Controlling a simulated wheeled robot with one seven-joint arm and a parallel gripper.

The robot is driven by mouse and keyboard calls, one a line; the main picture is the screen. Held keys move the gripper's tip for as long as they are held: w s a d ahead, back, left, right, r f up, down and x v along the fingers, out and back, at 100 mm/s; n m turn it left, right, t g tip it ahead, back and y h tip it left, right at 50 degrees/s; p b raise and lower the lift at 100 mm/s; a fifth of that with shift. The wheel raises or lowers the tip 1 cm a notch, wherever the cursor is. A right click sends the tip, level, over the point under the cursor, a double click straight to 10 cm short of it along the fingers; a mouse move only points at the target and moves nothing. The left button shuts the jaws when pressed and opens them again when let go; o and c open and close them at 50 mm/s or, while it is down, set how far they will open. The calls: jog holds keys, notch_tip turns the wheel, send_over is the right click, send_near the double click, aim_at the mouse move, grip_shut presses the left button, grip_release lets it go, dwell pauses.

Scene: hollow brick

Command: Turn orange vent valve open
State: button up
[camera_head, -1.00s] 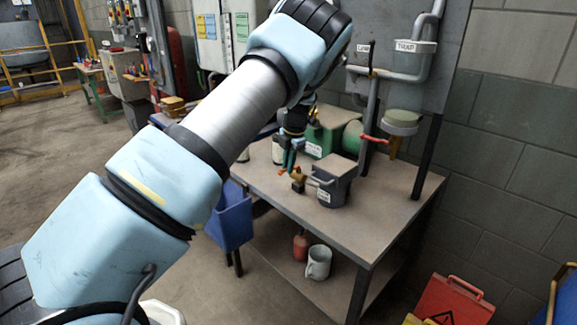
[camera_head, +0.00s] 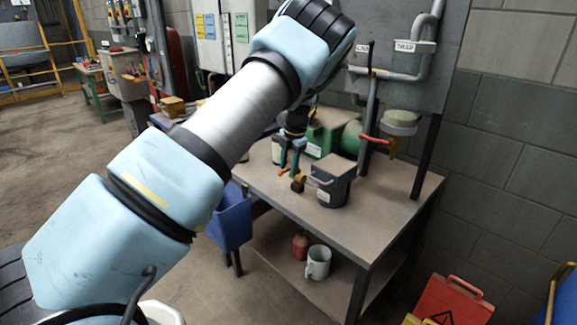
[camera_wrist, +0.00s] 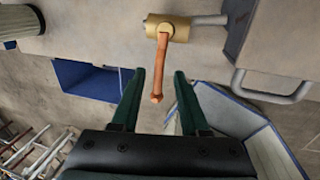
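The orange vent valve handle (camera_head: 282,171) is a small lever on a brass valve body (camera_head: 298,184), beside a dark grey lidded pot (camera_head: 335,186) on the workbench. In the wrist view, the orange handle (camera_wrist: 161,68) points down from the brass body (camera_wrist: 167,29), across the line of its short grey pipe (camera_wrist: 211,19). My gripper (camera_head: 290,168) is right at the valve. In the wrist view, my gripper (camera_wrist: 159,72) has its two dark fingers apart, with the handle's free end between them in the picture. I see a gap on both sides; depth is hard to tell.
The workbench (camera_head: 385,190) has a green machine (camera_head: 327,130) behind the pot. A red-handled pipe valve (camera_head: 375,140) stands at the back right. A blue bin (camera_head: 231,218) hangs at the bench's left side.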

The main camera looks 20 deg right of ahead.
jog(key=shift+r, duration=0.1)
notch_tip(320, 180, up, 10)
jog(key=s+b, duration=0.2)
jog(key=b, duration=0.1)
jog(key=shift+d+r, duration=0.2)
jog(key=shift+d, duration=0.15)
dwell(0.3)
jog(key=a+m+g, duration=0.1)
jog(key=a+m, duration=0.7)
jog(key=a, duration=1.5)
jog(key=s+a+f+m+h, duration=0.1)
jog(key=s+a+m, duration=1.4)
jog(key=s, duration=0.4)
jog(key=shift+s+a+f+t, duration=0.3)
jog(key=shift+a+f, duration=0.05)
jog(key=shift+a, duration=0.4)
jog(key=shift+c, duration=0.2)
